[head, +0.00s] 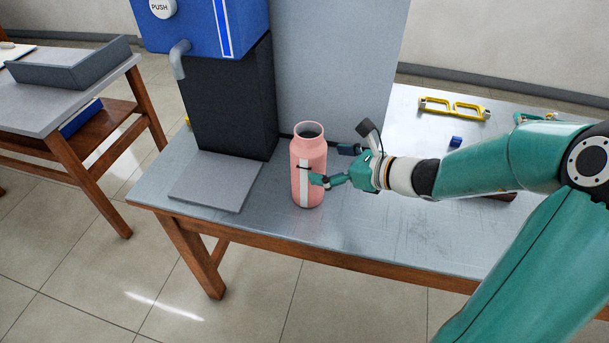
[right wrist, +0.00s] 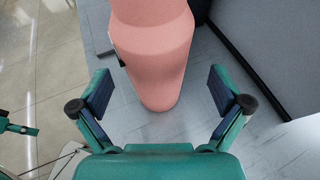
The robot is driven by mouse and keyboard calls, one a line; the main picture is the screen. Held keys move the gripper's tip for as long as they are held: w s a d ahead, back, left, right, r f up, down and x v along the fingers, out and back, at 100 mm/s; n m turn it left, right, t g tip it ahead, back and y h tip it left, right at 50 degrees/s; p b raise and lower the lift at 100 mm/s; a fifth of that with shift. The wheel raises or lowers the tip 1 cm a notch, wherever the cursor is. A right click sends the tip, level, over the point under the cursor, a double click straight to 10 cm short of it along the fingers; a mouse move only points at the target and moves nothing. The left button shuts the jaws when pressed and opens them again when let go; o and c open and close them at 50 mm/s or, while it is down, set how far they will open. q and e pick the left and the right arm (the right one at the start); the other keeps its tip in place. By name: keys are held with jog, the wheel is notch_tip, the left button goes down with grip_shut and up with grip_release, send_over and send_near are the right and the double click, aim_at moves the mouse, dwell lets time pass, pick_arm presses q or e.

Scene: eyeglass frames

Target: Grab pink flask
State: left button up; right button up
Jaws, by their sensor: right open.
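The pink flask (head: 309,170) stands upright and open-topped on the grey table, with a pale vertical stripe on its side. My right gripper (head: 331,165) is at its right side, open and empty. In the head view one finger passes in front of the flask, and the other is to its right, further back. In the right wrist view the flask (right wrist: 155,50) stands ahead, roughly centred between the spread fingers (right wrist: 160,90), with gaps to both fingertips. My left gripper does not show in the head view.
A blue and black dispenser (head: 225,95) with a grey base plate (head: 215,182) stands left of the flask. A grey panel (head: 340,60) rises behind. The table front is clear.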

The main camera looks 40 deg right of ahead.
jog(key=shift+s+a+f+b+x, duration=0.1)
jog(key=shift+x, duration=0.85)
jog(key=shift+s+a+f+b+x, duration=0.1)
jog(key=shift+x, duration=0.85)
jog(key=shift+s+a+f+b+x, duration=0.1)
jog(key=shift+x, duration=0.85)
jog(key=shift+c, duration=0.3)
jog(key=c, duration=1.4)
